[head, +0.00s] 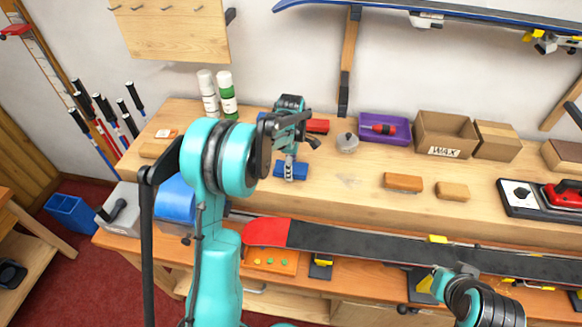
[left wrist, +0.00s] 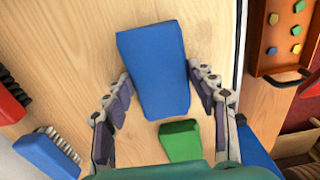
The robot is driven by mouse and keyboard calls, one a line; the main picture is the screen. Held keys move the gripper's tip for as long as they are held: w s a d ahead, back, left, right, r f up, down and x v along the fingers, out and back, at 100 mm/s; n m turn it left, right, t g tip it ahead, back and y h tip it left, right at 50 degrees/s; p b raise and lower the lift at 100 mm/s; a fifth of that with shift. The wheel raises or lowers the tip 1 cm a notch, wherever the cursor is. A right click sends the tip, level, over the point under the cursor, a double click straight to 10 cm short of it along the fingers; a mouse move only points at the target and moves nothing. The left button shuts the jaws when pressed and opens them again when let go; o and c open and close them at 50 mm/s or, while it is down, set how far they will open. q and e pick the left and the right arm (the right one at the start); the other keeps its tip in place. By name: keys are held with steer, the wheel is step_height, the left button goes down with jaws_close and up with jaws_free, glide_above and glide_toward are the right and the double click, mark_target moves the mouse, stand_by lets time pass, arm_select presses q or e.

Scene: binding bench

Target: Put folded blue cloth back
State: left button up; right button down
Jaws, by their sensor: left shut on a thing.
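The folded blue cloth (head: 291,170) is a flat, oblong pad over the wooden bench top in the head view. In the left wrist view the blue cloth (left wrist: 153,62) fills the space between the fingers. My left gripper (head: 290,160) points down at it and is shut on it. Its fingers show on both sides of the cloth in the left wrist view (left wrist: 160,88). I cannot tell whether the cloth touches the bench. A small green block (left wrist: 180,141) lies near the cloth's lower end.
A purple tray (head: 384,140) with a red-handled tool, a cardboard box (head: 445,135) and cork blocks (head: 403,182) stand to the right. A ski (head: 400,245) lies along the front. An orange tray (head: 262,268) sits below it.

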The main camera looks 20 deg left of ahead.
arm_select(q)
steer(key=shift+f, duration=0.1)
steer(key=o, duration=1.1)
